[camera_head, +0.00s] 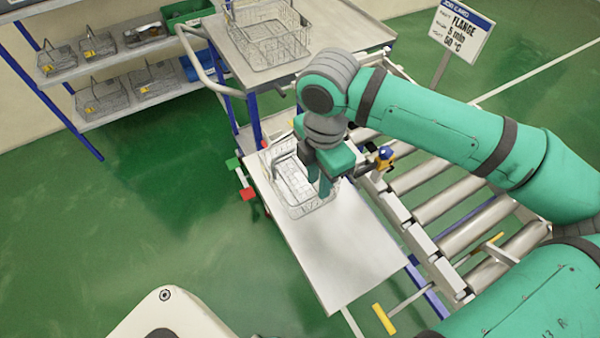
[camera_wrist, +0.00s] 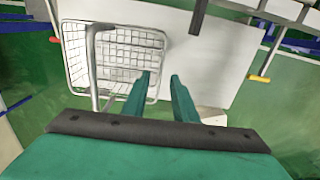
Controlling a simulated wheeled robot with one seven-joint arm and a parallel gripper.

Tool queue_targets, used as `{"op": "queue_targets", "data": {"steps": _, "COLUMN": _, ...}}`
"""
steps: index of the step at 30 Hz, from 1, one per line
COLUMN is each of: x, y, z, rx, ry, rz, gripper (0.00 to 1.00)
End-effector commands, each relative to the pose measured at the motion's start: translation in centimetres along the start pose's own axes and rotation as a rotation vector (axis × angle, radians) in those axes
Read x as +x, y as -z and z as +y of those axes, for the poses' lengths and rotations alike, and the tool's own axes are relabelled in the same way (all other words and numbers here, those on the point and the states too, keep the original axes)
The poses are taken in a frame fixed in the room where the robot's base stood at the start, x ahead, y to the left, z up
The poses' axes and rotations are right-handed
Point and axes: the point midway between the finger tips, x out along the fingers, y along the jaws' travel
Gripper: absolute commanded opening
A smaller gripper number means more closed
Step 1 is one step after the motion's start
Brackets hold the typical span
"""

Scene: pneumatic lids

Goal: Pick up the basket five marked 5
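A wire basket (camera_head: 294,186) sits on a light grey tabletop, below my gripper (camera_head: 319,188). In the wrist view the basket (camera_wrist: 118,42) is at the upper left, looks empty, and has a grey bar across its left part. No number can be read on it. My gripper (camera_wrist: 161,77) points down at the basket's right wall, its two fingers apart, with the left finger overlapping the basket and the right one beside it. I cannot tell whether they touch the wire. Smaller wire baskets with yellow tags stand on the shelves, one at the lower left (camera_head: 102,97); their numbers are unreadable.
The tabletop (camera_head: 345,255) is bare in front of the basket. A trolley (camera_head: 350,37) behind carries another wire basket (camera_head: 268,35). A roller conveyor (camera_head: 450,200) runs along the right. A sign (camera_head: 461,28) stands at the back right. Green floor is open at the left.

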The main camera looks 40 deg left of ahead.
Motion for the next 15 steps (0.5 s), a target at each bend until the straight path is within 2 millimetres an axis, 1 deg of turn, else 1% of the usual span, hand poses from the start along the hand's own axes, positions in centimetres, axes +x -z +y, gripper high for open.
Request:
{"op": "queue_targets", "data": {"steps": 1, "x": 0.5, "y": 0.0, "z": -0.1, "rx": 0.000, "ry": 0.001, "rz": 0.001, "gripper": 0.26}}
{"op": "queue_targets", "data": {"steps": 8, "x": 2.0, "y": 0.0, "z": -0.1, "rx": 0.000, "ry": 0.000, "rz": 0.000, "gripper": 0.26}}
{"op": "queue_targets", "data": {"steps": 15, "x": 5.3, "y": -0.1, "z": -0.1, "rx": 0.001, "ry": 0.000, "rz": 0.000, "gripper": 0.26}}
